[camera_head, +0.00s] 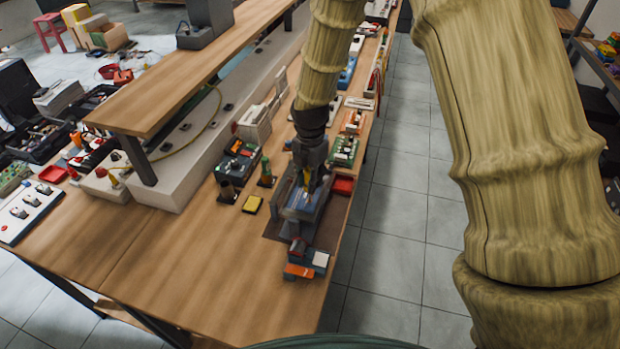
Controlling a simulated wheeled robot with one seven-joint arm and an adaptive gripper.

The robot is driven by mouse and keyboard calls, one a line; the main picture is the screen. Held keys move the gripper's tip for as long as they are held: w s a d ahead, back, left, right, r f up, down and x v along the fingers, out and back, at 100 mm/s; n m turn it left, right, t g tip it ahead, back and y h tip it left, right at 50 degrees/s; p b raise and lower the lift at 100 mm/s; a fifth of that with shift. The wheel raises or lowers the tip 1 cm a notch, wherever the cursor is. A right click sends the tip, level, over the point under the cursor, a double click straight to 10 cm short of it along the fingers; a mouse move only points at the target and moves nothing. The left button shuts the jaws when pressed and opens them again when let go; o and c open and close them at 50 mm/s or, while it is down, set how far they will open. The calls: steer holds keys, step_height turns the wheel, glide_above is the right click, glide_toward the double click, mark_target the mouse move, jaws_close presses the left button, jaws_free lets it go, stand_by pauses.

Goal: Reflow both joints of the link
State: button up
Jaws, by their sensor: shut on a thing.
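My gripper (308,170) points down over a grey fixture (305,212) near the right edge of the wooden bench. It is shut on a thin tool with a yellow part (307,182), which looks like a soldering iron. The tool's lower end is over the fixture's blue-grey middle. I cannot tell whether its tip touches anything. The link and its two joints are too small to make out, and my gripper and the tool partly cover that area.
A yellow sponge-like block (252,204) and a green-topped bottle (266,172) stand left of the fixture. A red tray (343,185) and a green board (343,150) lie to its right. An orange-and-grey item (300,270) sits in front. The front-left bench is clear.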

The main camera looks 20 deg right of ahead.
mark_target(310, 169)
steer(key=shift+s+f, duration=0.1)
steer(key=shift+f, duration=0.4)
stand_by(3.1)
stand_by(0.8)
steer(key=shift+r+p, duration=1.85)
steer(key=shift+r, duration=0.45)
